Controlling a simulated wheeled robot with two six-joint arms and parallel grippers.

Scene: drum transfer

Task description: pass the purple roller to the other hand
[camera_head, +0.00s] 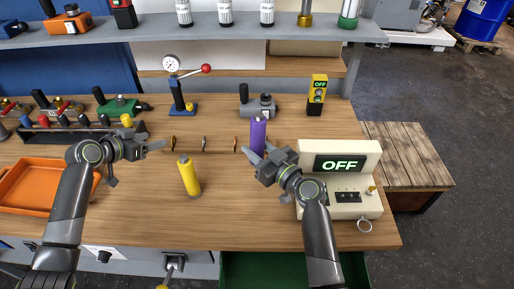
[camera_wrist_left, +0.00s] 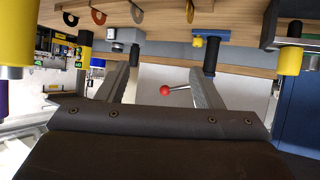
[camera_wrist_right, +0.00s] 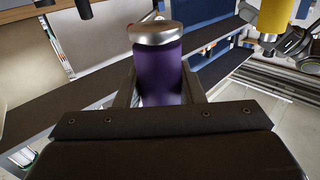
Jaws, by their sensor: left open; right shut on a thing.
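The purple roller (camera_head: 258,134) is upright, with a metal cap at its top, right of the middle of the bench in the head view. My right gripper (camera_head: 257,153) is shut on it near its lower part. In the right wrist view the purple roller (camera_wrist_right: 160,75) fills the space between the fingers. I cannot tell for sure whether its bottom touches the bench. My left gripper (camera_head: 162,148) is open and empty, well to the left of the purple roller. In the left wrist view nothing sits between its fingers (camera_wrist_left: 165,85).
A yellow roller (camera_head: 188,177) stands on the bench between the two grippers. A white box reading OFF (camera_head: 341,163) is just right of my right gripper. An orange tray (camera_head: 45,187) lies at the left. A dial gauge stand with a red ball (camera_head: 183,95) is behind.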

